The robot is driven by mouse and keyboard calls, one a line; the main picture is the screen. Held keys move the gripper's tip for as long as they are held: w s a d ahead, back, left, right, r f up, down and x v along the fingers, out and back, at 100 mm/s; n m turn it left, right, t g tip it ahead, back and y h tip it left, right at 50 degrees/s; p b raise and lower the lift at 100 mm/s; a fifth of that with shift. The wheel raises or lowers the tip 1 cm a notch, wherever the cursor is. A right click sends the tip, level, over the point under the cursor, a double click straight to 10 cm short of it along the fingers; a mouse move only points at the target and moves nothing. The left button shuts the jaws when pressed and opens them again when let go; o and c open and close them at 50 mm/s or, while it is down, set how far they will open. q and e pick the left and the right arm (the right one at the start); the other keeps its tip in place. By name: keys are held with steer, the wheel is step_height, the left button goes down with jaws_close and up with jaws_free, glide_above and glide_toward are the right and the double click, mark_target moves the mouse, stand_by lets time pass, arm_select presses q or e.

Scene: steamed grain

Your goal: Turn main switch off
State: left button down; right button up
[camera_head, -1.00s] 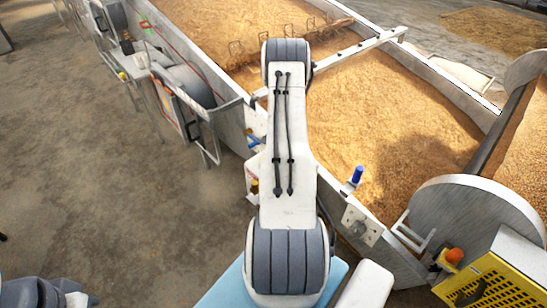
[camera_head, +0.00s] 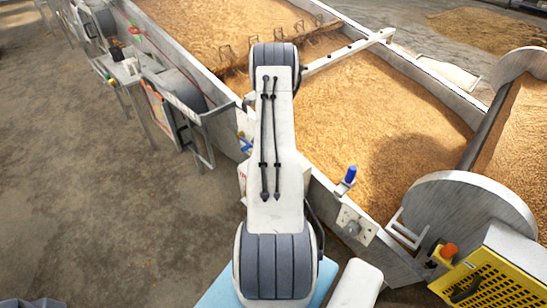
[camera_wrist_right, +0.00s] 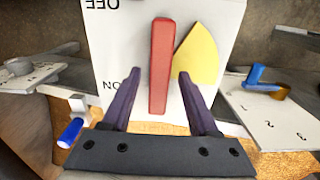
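In the right wrist view, the main switch is a white panel (camera_wrist_right: 110,45) with a red lever (camera_wrist_right: 160,65) standing upright in the picture. Contact at the right finger cannot be told. In the head view my right arm hides this gripper and most of the switch. My left gripper is not in view.
A yellow shape (camera_wrist_right: 198,55) is on the panel beside the lever. In the head view, a grain-filled trough (camera_head: 390,110), a blue-topped lever (camera_head: 350,174) and a yellow grille (camera_head: 495,285) lie to the right. Open floor (camera_head: 120,215) lies left.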

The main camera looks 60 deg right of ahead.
step_height(320, 180, up, 10)
steer(key=shift+r+b, duration=0.25)
steer(key=shift+b, duration=0.05)
stand_by(0.3)
stand_by(0.4)
